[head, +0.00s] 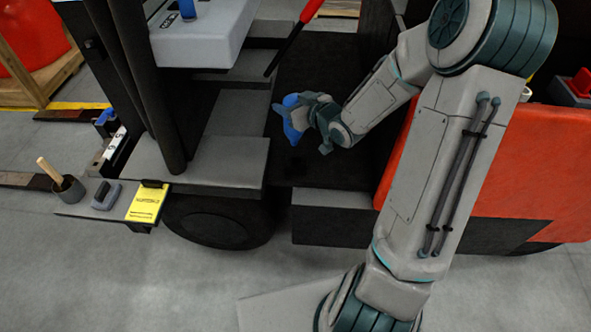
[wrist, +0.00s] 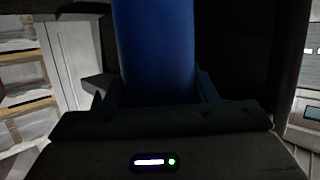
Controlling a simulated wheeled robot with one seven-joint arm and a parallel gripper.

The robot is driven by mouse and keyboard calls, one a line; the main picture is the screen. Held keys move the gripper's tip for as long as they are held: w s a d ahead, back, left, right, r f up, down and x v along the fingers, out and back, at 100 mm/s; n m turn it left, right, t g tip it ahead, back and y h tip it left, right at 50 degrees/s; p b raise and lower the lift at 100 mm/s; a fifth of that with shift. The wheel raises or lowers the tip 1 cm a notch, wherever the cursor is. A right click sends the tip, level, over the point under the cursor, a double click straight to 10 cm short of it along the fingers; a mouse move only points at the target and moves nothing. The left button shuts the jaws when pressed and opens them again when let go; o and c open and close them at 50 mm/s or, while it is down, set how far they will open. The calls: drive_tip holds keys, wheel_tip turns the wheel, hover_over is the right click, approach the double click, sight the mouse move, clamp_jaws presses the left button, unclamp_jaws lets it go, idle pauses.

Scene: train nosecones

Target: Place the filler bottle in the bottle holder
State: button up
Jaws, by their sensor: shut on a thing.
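The blue filler bottle (head: 291,130) is held in my gripper (head: 297,111) above the dark floor of the vehicle, near the middle of the head view. The jaws are shut around it and hide part of it. In the wrist view the bottle (wrist: 155,45) is a smooth blue cylinder between the two dark fingers (wrist: 155,92), running out of the top of the picture. I cannot pick out the bottle holder with certainty in either view.
A grey console (head: 205,45) with another blue item (head: 187,9) stands at upper left. A red-and-black lever (head: 293,40) rises behind my gripper. Dark posts (head: 150,90) stand left. A low shelf holds a dark cup (head: 68,188) and a yellow booklet (head: 147,203). An orange-red panel (head: 500,160) is right.

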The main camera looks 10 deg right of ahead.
sight(293, 132)
drive_tip(key=shift+w+d+f, duration=0.15)
drive_tip(key=shift+f, duration=0.15)
drive_tip(key=shift+d, duration=0.1)
drive_tip(key=shift+b, duration=0.3)
wheel_tip(293, 132, down, 10)
drive_tip(key=b, duration=0.3)
drive_tip(key=shift+r, duration=0.25)
drive_tip(key=shift+f+b, duration=0.3)
drive_tip(key=shift+b, duration=0.05)
drive_tip(key=o, duration=1.2)
drive_tip(key=shift+o, duration=0.2)
